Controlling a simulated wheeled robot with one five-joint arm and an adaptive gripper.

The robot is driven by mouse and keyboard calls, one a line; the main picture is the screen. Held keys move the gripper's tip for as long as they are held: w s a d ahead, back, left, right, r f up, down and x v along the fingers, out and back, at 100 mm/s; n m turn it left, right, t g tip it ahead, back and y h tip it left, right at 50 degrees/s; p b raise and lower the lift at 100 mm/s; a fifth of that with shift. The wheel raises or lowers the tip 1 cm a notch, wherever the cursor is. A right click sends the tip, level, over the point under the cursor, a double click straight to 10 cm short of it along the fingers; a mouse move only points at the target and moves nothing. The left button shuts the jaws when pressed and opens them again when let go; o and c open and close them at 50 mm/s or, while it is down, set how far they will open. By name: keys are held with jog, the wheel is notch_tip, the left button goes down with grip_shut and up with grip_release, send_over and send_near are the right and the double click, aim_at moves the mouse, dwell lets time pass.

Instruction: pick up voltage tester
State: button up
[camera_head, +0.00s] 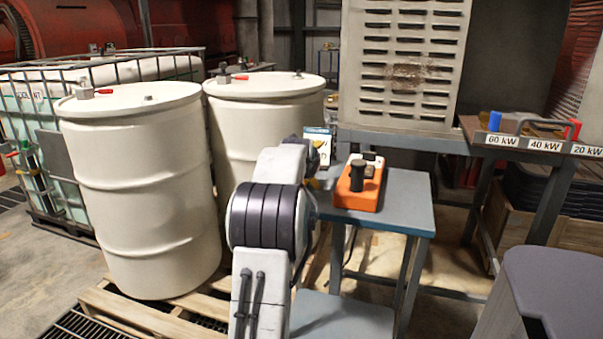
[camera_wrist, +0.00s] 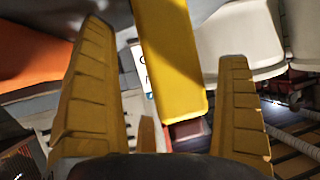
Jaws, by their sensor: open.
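A yellow bar-shaped thing, which looks like the voltage tester (camera_wrist: 172,60), slants down between my fingers in the wrist view, with a dark reddish piece near its lower end. My gripper (camera_wrist: 165,45) is open, one ridged yellow finger on each side of it. Gaps show between the thing and both fingers. Its upper end is cut off by the picture edge. In the head view my arm hides most of the gripper, and I cannot clearly make out the tester there.
An orange device (camera_head: 358,190) with a black knob sits on the small grey-blue table (camera_head: 405,205). A card (camera_head: 318,143) stands at that table's back left. White drums (camera_head: 140,190) stand on a pallet to the left. A louvred cabinet (camera_head: 400,65) is behind.

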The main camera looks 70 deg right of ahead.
jog(key=shift+c, duration=0.4)
jog(key=c, duration=1.4)
jog(key=shift+c, duration=0.2)
jog(key=shift+r, duration=0.2)
